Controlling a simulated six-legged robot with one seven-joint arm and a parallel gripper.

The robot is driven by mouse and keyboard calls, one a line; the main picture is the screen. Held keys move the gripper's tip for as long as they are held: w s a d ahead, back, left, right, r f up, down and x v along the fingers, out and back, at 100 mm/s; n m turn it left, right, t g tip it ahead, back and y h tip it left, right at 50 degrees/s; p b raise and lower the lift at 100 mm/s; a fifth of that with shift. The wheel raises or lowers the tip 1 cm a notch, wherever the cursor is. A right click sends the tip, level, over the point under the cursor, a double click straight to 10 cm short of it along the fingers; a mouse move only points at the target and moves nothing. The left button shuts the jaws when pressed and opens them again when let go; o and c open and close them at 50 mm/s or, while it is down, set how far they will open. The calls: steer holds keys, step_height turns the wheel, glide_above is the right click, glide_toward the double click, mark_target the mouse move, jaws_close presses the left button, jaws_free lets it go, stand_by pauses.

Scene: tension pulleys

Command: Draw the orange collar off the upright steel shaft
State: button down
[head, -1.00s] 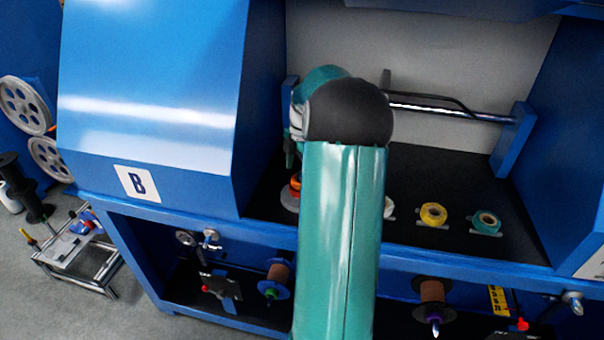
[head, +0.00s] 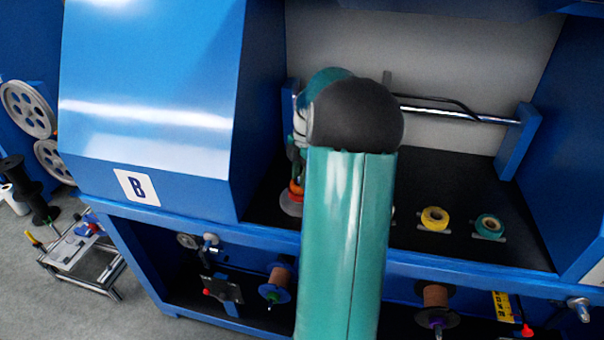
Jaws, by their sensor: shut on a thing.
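The orange collar (head: 296,188) shows as a small orange-red ring at the left edge of my arm, on the dark shelf of the blue machine. Most of the gripper is small and partly covered by my own arm. The upright steel shaft cannot be made out; the gripper and arm hide it.
A yellow roll (head: 434,217) and a teal roll (head: 488,226) lie on the shelf to the right. A horizontal steel bar (head: 460,115) runs along the back. The blue housing (head: 150,90) rises close on the left.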

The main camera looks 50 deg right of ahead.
steer(key=shift+w+d+f, duration=0.1)
steer(key=shift+d+f, duration=0.05)
steer(key=shift+f, duration=0.3)
steer(key=shift+w+d+f, duration=0.1)
steer(key=shift+d+f, duration=0.05)
steer(key=shift+f, duration=0.25)
steer(key=shift+a+r, duration=0.1)
steer(key=shift+s+d, duration=0.35)
steer(key=shift+d, duration=0.2)
steer(key=shift+w+a+r, duration=0.1)
steer(key=shift+w+a, duration=0.3)
steer(key=shift+w, duration=0.1)
steer(key=shift+s+r, duration=0.25)
steer(key=shift+a+r, duration=0.1)
steer(key=shift+r, duration=0.3)
steer(key=shift+w+r, duration=0.15)
steer(key=shift+r, duration=0.95)
